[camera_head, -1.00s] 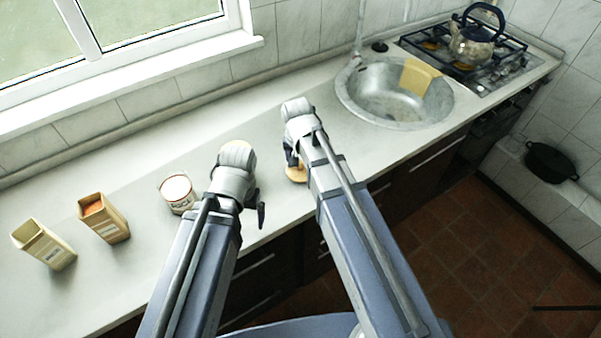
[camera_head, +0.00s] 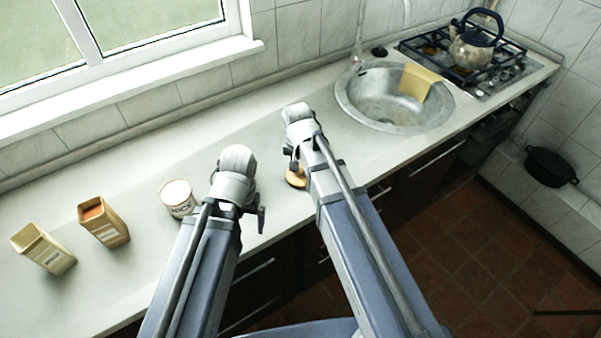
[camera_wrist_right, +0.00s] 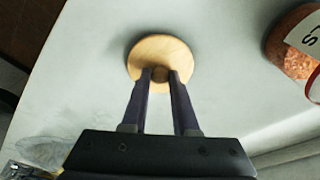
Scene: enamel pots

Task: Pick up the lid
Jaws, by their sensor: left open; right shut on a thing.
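The lid is a round, pale wooden disc with a small knob. In the right wrist view the lid (camera_wrist_right: 160,52) lies under my right gripper (camera_wrist_right: 160,78), whose fingers are closed on the knob. In the head view the lid (camera_head: 296,181) shows partly below my right gripper (camera_head: 292,166), near the counter's front edge. I cannot tell whether it is clear of the counter. My left gripper (camera_head: 262,210) is open, left of the lid, over the counter; its fingers are mostly hidden by its own wrist.
On the counter (camera_head: 130,270) stand a round jar (camera_head: 177,198), a canister with orange contents (camera_head: 104,224) and an open tin (camera_head: 44,249). The sink (camera_head: 385,100) with a yellow cloth (camera_head: 418,82) and the hob with a kettle (camera_head: 472,48) are to the right.

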